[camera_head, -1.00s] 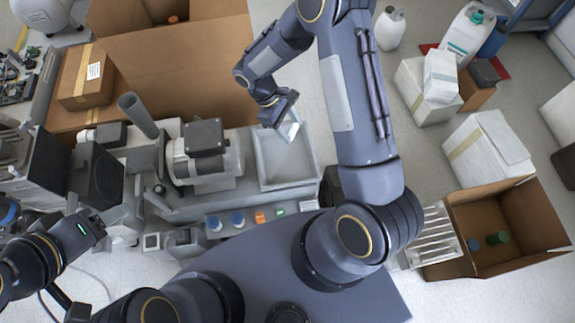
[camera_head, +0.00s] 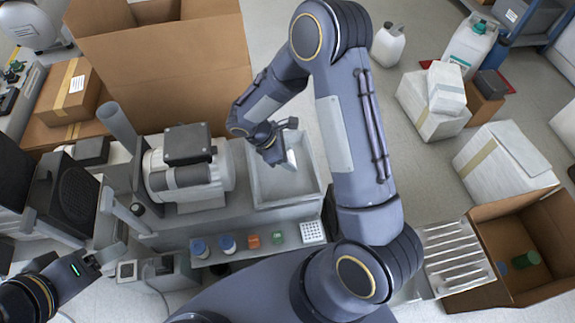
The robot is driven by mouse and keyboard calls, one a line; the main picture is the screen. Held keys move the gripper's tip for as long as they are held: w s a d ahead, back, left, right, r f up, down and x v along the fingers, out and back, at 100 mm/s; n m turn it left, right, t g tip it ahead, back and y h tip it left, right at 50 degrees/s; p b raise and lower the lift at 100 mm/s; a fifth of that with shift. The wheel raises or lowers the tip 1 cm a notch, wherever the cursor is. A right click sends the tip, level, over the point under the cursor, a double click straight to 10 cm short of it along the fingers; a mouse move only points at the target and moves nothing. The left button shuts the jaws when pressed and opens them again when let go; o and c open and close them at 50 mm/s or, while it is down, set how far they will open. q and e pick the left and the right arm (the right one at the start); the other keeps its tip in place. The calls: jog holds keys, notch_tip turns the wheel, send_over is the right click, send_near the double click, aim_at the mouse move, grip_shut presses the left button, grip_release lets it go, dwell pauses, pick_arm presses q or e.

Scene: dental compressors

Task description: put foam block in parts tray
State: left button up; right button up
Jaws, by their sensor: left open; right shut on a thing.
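The parts tray (camera_head: 262,194) is a grey, shallow open box in the middle of the bench. My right gripper (camera_head: 287,159) is above the far half of the tray, pointing down. It is shut on a small white piece, the foam block (camera_head: 292,160), of which only part shows beside the fingers. I cannot tell whether the block touches the tray floor. My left gripper (camera_head: 92,265) is open and empty at the lower left, well away from the tray.
A motor-like compressor unit (camera_head: 188,170) stands just left of the tray. Along the bench front are blue-capped jars (camera_head: 199,248), an orange block (camera_head: 253,241), a green piece (camera_head: 278,238) and a white perforated block (camera_head: 313,232). A large cardboard box (camera_head: 165,60) stands behind.

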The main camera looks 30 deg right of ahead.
jog(key=shift+f+b, duration=0.55)
jog(key=shift+f, duration=1.3)
jog(key=shift+f, duration=0.1)
jog(key=o, duration=0.9)
